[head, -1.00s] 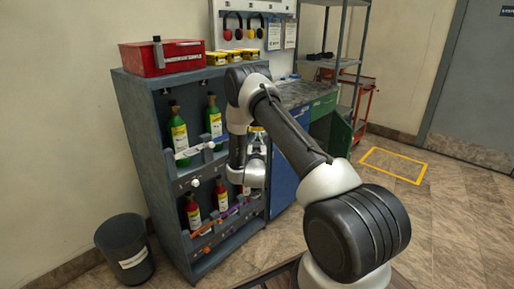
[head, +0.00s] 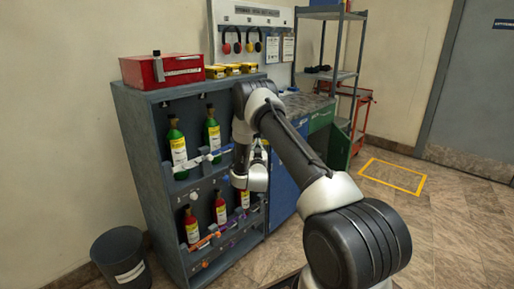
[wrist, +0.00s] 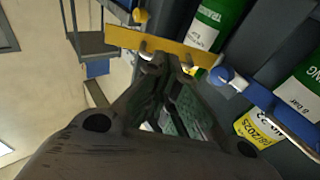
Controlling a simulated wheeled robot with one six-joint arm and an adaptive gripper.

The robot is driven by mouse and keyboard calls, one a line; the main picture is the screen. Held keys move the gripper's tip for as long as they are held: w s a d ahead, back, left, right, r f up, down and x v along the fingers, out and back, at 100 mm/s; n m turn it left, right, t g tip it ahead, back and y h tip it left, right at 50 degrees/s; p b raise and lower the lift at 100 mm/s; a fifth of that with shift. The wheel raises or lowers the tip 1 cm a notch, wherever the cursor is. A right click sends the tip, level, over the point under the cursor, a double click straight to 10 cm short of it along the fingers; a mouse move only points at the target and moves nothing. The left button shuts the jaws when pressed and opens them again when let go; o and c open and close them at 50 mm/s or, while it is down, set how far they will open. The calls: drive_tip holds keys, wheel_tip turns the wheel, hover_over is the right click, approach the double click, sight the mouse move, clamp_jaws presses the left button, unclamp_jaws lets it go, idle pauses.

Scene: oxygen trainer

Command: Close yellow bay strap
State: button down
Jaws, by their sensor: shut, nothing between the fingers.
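The yellow strap (wrist: 140,40) is a flat bar across the top of the wrist view, in front of a green bottle (wrist: 213,22) with a white and green label. A small yellow knob (wrist: 141,15) shows just above it. My gripper (wrist: 168,65) is shut and empty. Its fingertips are at the strap's lower edge in the picture; I cannot tell whether they touch it. In the head view my arm hides most of the yellow bay at the right end of the rack's upper shelf.
A blue strap (wrist: 265,100) with a round blue end crosses the neighbouring bottle. The grey rack (head: 147,165) holds green bottles above and red bottles below. A red box (head: 160,70) and yellow boxes stand on top. A dark bin (head: 121,258) stands left on the floor.

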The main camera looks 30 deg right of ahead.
drive_tip(key=shift+w+d+n+y, duration=0.1)
drive_tip(key=shift+d+n+y, duration=0.2)
drive_tip(key=shift+y, duration=0.1)
drive_tip(key=d+n+y, duration=0.1)
drive_tip(key=y, duration=0.1)
drive_tip(key=w+d+n+t+y, duration=0.1)
drive_tip(key=y, duration=0.1)
drive_tip(key=d+n+t+y, duration=0.1)
drive_tip(key=y, duration=0.1)
drive_tip(key=shift+w+n, duration=0.3)
drive_tip(key=shift+w, duration=0.1)
drive_tip(key=n+y, duration=0.1)
drive_tip(key=w+y, duration=0.1)
drive_tip(key=y, duration=0.1)
drive_tip(key=d+n+y, duration=0.1)
drive_tip(key=shift+w+d+n+y, duration=0.1)
drive_tip(key=shift+w+n+y, duration=0.2)
drive_tip(key=shift+w, duration=0.1)
drive_tip(key=shift+w+d+n+y, duration=0.25)
drive_tip(key=shift+w+n+y, duration=0.15)
drive_tip(key=shift+w+y, duration=0.25)
drive_tip(key=shift+w+d+n+y, duration=0.2)
drive_tip(key=shift+w+n+y, duration=0.2)
drive_tip(key=shift+w+y, duration=0.25)
drive_tip(key=shift+s, duration=0.1)
